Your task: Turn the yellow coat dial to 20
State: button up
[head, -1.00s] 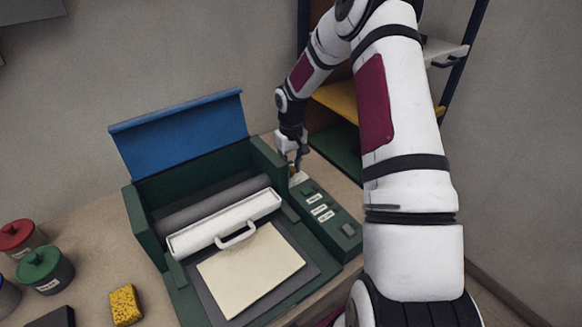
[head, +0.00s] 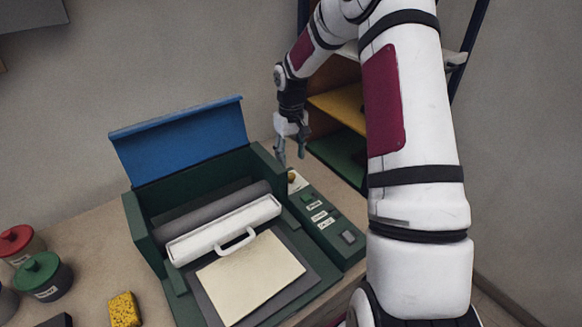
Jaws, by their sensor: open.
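The yellow coat dial (head: 292,176) shows as a small yellow spot on a pale plate at the far end of the green control panel, to the right of the machine. Its scale and setting are too small to read. My gripper (head: 291,158) is open and empty, pointing down just above and behind the dial. It appears apart from the dial. The green machine (head: 139,229) has its blue lid (head: 183,138) raised. A white bar with a handle (head: 222,228) lies across it in front of a dark grey roller (head: 212,208).
The panel (head: 325,209) also carries labelled buttons and a grey switch (head: 348,237). A cream sheet (head: 250,275) lies on the machine's bed. Red (head: 18,242) and green (head: 42,274) lidded jars and a yellow sponge (head: 124,310) stand at left. A shelf rack (head: 338,103) stands behind.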

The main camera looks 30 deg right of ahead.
jog(key=shift+r, duration=2.2)
jog(key=s+a+r+t+h, duration=0.1)
jog(key=s+a+r, duration=0.5)
jog(key=r, duration=0.3)
jog(key=s+a+r+t+h, duration=0.1)
jog(key=s+a+r, duration=0.5)
jog(key=r, duration=0.3)
jog(key=s+a+r+t+y, duration=0.1)
jog(key=s+a, duration=0.2)
jog(key=s, duration=0.5)
jog(key=s+a+r+t+y, duration=0.1)
jog(key=s+a, duration=0.3)
jog(key=s, duration=0.5)
jog(key=shift+a+r+n+t, duration=0.2)
jog(key=shift+r+n+t, duration=0.2)
jog(key=shift+r+t, duration=0.3)
